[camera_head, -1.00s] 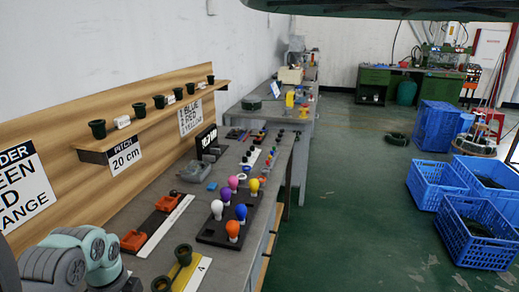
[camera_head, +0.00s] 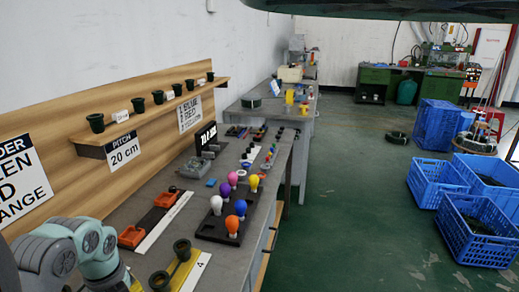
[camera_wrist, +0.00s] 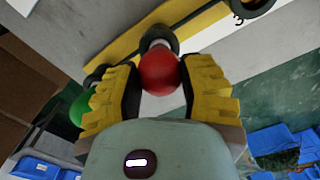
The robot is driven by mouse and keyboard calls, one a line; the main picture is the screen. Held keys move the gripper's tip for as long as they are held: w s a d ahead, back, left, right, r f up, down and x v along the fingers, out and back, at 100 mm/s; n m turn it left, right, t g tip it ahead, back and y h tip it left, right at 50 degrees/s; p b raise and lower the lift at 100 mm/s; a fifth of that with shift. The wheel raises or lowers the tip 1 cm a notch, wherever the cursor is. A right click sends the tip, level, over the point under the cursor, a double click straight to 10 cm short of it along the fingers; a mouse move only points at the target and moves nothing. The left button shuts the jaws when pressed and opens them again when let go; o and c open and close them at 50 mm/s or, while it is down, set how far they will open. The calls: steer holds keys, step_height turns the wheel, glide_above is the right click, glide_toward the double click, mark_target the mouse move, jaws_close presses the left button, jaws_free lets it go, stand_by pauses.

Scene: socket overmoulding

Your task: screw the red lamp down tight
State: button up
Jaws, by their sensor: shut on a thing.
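The red lamp (camera_wrist: 158,73) is a round red bulb between the two yellow ribbed fingers of my gripper (camera_wrist: 163,76) in the wrist view. The fingers are shut on its sides. Its pale neck points to a dark socket (camera_wrist: 160,38) on a yellow strip (camera_wrist: 118,50). The neck appears to sit at or in the socket, but the depth of the thread is hidden by the bulb. A green lamp (camera_wrist: 80,108) shows beyond the left finger, partly hidden. In the head view the yellow strip (camera_head: 180,272) shows at the bottom; the red lamp cannot be made out there.
A black tray (camera_head: 212,234) of coloured lamps stands farther along the bench. Orange-red holders (camera_head: 131,237) lie beside a white strip. A shelf (camera_head: 150,122) with dark cups runs along the wall. Blue crates (camera_head: 475,232) stand on the floor at right.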

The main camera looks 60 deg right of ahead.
steer(key=o, duration=1)
